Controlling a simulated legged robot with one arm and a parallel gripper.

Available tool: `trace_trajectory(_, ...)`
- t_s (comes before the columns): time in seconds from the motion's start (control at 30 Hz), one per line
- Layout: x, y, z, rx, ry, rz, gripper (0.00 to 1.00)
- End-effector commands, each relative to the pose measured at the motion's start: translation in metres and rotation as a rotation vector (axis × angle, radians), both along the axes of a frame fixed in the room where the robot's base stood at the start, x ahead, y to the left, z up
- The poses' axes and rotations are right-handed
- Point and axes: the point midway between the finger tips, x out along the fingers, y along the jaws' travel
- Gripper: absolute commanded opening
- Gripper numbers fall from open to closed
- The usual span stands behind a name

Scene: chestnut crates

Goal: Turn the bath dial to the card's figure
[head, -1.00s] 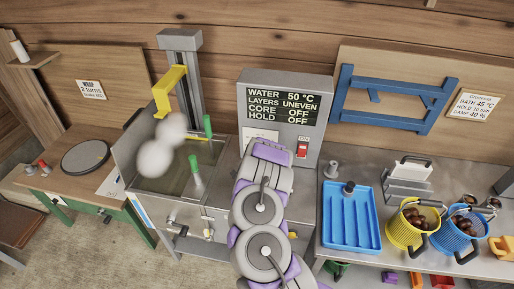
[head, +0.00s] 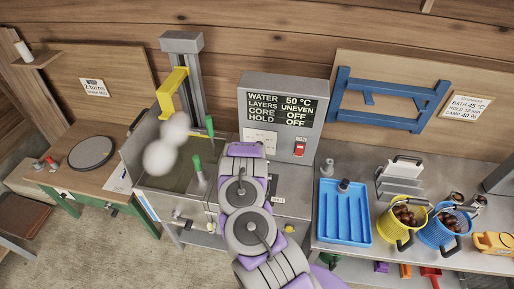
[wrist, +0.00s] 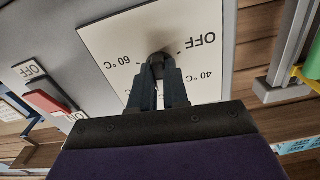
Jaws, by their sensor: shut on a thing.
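The grey control box (head: 316,145) stands behind the bath, and its display (head: 281,110) reads WATER 50 °C, LAYERS UNEVEN, CORE OFF and HOLD OFF. The bath dial (wrist: 158,60) is a small dark knob on a white scale plate (wrist: 125,38), seen upside down in the wrist view with OFF, 40 °C and 60 °C marks. My gripper (wrist: 160,75) is shut on the dial; the fingers hide part of the scale and the pointer setting is unclear. In the head view my arm hides the dial. The card (head: 467,106) on the right wall reads BATH 45 °C.
A red switch (head: 299,149) sits on the box right of the plate. The steaming metal bath (head: 150,172) with green-handled tools is at left. A blue tray (head: 345,215), a yellow basket (head: 388,222) and a blue basket (head: 434,236) of chestnuts stand at right.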

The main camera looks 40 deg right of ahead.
Motion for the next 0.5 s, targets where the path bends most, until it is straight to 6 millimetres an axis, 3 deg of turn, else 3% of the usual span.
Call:
trace_trajectory(0.03,0.0023,-0.0021,0.008,-0.021,0.002,-0.001,0.0)
trace_trajectory(0.5,0.0039,-0.0009,0.0076,-0.074,0.056,0.001,0.0)
